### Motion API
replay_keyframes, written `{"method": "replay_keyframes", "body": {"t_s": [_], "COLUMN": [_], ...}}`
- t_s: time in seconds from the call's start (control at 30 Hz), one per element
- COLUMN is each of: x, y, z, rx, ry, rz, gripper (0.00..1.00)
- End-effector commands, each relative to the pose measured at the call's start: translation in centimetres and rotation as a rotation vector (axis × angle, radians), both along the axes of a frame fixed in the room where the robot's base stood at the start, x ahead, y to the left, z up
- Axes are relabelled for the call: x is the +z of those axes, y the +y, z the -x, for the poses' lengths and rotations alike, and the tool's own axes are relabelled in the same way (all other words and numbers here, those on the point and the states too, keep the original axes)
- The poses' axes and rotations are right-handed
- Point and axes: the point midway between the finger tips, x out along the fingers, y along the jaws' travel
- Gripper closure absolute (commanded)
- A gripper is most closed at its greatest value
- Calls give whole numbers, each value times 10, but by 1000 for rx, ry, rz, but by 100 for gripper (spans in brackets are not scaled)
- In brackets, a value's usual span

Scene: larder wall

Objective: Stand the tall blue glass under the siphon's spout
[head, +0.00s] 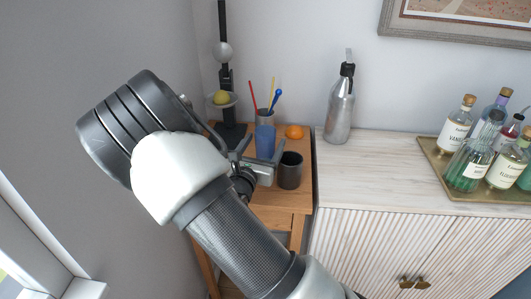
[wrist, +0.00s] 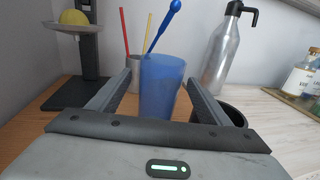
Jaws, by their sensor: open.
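The tall blue glass (head: 265,141) stands upright on the small wooden table. In the wrist view the blue glass (wrist: 160,88) shows in line between my fingers. My gripper (head: 261,158) is open, low over the table at the near side of the glass; its fingers (wrist: 162,78) flank the glass. I cannot tell whether they touch it or how far they reach past it. The siphon (head: 341,106), a silver bottle with a black head, stands on the pale cabinet top to the right; it also shows in the wrist view (wrist: 222,62), its black spout pointing right.
A dark cup (head: 290,171) stands close right of my gripper. Behind the glass are a grey cup (wrist: 134,70) with sticks and an orange (head: 294,132). A black stand (head: 228,90) holds a yellow fruit. A bottle tray (head: 433,160) is far right; the cabinet top (head: 385,160) between is clear.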

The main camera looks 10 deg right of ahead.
Motion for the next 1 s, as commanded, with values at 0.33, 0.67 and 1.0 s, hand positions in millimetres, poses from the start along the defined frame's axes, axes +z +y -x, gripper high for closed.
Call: {"method": "replay_keyframes", "body": {"t_s": [0.33, 0.67, 1.0], "x": [0, 0, 7], "y": [-8, -8, -8], "z": [-14, -14, -14], "rx": [0, 0, 0], "ry": [1, 1, -3], "rz": [0, 0, -1], "gripper": [28, 76, 87]}}
